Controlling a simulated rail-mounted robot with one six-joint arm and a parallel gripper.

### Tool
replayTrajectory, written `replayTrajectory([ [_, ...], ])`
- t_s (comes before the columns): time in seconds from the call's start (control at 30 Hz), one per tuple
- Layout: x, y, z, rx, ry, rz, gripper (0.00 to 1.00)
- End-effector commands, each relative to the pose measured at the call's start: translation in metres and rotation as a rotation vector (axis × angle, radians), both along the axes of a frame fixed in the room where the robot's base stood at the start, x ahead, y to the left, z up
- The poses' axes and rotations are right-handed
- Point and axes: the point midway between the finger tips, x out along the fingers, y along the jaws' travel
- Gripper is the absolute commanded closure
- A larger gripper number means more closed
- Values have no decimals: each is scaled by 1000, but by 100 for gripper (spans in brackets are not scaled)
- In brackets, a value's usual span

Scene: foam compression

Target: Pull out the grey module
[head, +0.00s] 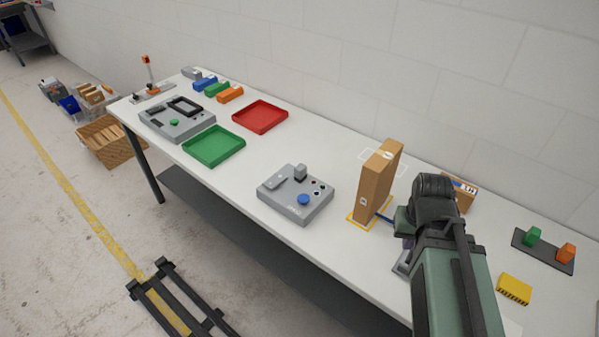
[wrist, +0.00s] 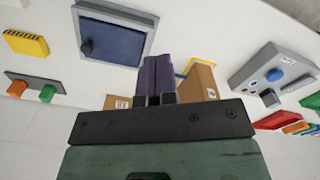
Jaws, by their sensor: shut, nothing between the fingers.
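A small grey block (head: 191,72), which looks like the grey module, lies at the far back left end of the table in the head view. It is beside the blue block (head: 205,83), green block (head: 217,89) and orange block (head: 230,94). Whether anything holds it is too small to tell. My gripper (wrist: 157,60) shows its two purple fingers pressed together, with nothing between them. It is at the right part of the table, far from the grey block. In the head view my arm hides most of it.
A tall cardboard box (head: 376,182) stands left of my arm. A grey control box (head: 296,194), green tray (head: 214,146), red tray (head: 260,116) and grey fixture (head: 177,121) lie farther left. A blue-faced grey panel (wrist: 112,40) is close to my fingers. A yellow block (head: 513,289) lies right.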

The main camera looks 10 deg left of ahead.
Motion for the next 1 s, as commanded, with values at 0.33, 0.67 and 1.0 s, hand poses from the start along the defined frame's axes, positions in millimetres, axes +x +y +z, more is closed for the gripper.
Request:
replayTrajectory([
  [0.33,3,16,-6,0,0,38,71],
  [0.67,116,113,-25,0,0,157,32],
  [1.0,233,236,-39,1,0,27,32],
])
